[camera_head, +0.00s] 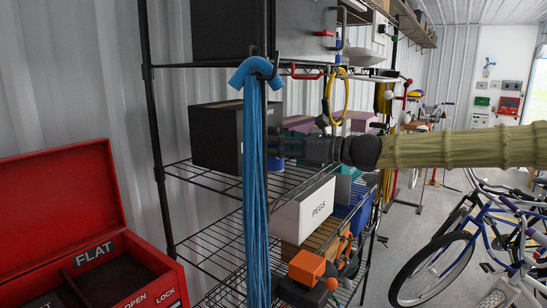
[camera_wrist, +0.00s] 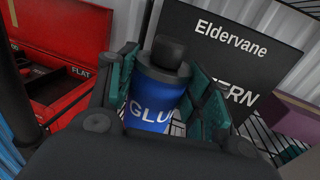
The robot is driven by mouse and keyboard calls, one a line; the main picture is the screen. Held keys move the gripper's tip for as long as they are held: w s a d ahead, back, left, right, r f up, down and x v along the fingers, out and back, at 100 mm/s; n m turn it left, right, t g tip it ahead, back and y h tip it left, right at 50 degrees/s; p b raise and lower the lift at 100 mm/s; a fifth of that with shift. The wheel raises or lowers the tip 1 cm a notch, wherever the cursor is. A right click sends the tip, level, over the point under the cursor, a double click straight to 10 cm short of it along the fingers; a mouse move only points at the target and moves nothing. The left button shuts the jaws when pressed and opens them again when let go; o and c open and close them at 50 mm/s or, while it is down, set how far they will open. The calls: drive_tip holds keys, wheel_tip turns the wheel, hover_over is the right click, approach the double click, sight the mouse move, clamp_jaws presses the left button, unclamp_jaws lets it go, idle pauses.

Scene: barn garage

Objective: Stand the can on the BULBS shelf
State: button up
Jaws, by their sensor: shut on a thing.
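The can is blue with a black cap and white letters reading "GLU" in the wrist view (camera_wrist: 152,115). My gripper (camera_wrist: 163,85) is shut on it, with a teal pad on each side. In the head view, my gripper (camera_head: 284,148) is at the wire rack, just right of a black box, and a small blue part of the can (camera_head: 275,164) shows beside the hanging blue bundle. The wire rack (camera_head: 205,178) has several shelves. I can read no BULBS label in either view.
A black box (camera_head: 215,138) marked "Eldervane" stands on the shelf beside the can. A blue bundle (camera_head: 255,200) hangs in front. A white PEGS box (camera_head: 303,213) sits lower. An open red toolbox (camera_head: 95,270) is at left; bicycles (camera_head: 440,265) stand at right.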

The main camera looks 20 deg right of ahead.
sight(281, 171)
drive_tip(key=shift+s+d+f, duration=0.15)
drive_tip(key=shift+s+f, duration=0.05)
drive_tip(key=shift+s, duration=0.05)
wheel_tip(281, 171, down, 3)
drive_tip(key=shift+d+r+b, duration=0.1)
drive_tip(key=shift+r+b, duration=0.05)
drive_tip(key=shift+b, duration=1.05)
drive_tip(key=shift+w, duration=0.1)
drive_tip(key=shift+s, duration=0.2)
drive_tip(key=o, duration=1.2)
drive_tip(key=shift+w, duration=0.1)
